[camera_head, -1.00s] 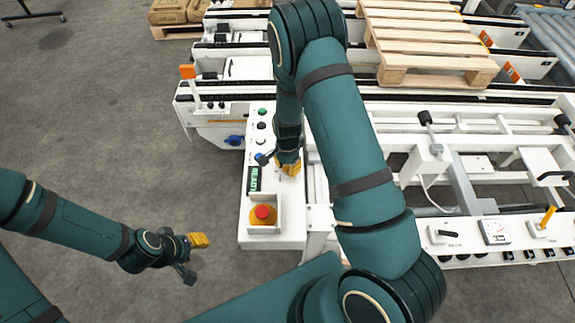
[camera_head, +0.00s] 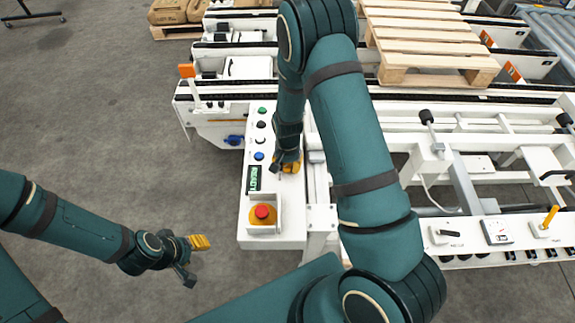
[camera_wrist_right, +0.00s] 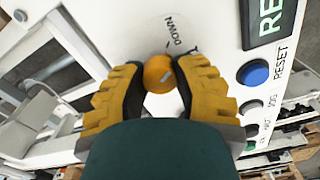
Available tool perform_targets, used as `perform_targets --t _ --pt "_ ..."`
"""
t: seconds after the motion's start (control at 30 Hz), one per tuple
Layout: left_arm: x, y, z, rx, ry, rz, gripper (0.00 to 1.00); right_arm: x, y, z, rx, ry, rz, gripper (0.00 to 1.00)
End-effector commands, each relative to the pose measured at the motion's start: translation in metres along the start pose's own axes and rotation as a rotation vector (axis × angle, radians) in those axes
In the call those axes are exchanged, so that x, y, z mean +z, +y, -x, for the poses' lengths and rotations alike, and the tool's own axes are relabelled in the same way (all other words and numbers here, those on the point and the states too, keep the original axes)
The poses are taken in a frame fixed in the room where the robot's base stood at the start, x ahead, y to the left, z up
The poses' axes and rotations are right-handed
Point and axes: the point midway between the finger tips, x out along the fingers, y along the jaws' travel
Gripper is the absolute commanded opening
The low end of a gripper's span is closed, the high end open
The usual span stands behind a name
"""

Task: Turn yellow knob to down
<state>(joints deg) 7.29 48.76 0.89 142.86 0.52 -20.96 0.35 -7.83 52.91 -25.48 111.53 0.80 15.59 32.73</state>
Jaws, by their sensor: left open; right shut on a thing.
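The yellow knob (camera_wrist_right: 158,72) is round and sits on the white control panel, below a "DOWN" label in the right wrist view. A small pale mark shows on its face. My right gripper (camera_wrist_right: 158,84) is shut on the knob, with one yellow-and-black finger on each side. In the head view my right gripper (camera_head: 286,167) is at the panel, where it and the arm hide the knob. My left gripper (camera_head: 193,259) is open and empty over the grey floor, left of the panel.
The white panel (camera_head: 291,225) carries a red emergency button (camera_head: 262,212), a green "READY" display (camera_head: 254,179), a blue reset button (camera_wrist_right: 253,73) and several other buttons. A conveyor frame and a wooden pallet (camera_head: 425,45) lie behind. The floor at left is clear.

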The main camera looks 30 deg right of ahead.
Motion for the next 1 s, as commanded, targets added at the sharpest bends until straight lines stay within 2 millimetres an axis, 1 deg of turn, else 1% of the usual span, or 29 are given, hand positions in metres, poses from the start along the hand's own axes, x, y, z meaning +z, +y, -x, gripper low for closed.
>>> perform_targets --t 0.2,0.4,0.67,1.0 --pt "0.0018 -0.0014 -0.0038 0.0 -0.004 -0.001 0.47 -0.0006 0.0001 -0.0004 -0.001 0.001 0.147 0.0" --pt "0.0027 -0.002 -0.0055 0.001 -0.006 -0.002 0.47 -0.0005 0.0 -0.0001 -0.001 0.001 0.235 0.0" --pt "0.0032 -0.0023 -0.0061 0.001 -0.007 -0.002 0.47 -0.0004 -0.0001 0.0002 -0.001 0.001 0.282 0.0" --pt "0.0031 -0.0023 -0.0061 0.001 -0.006 -0.002 0.47 -0.0003 -0.0001 0.0002 0.0 0.001 0.286 0.0"
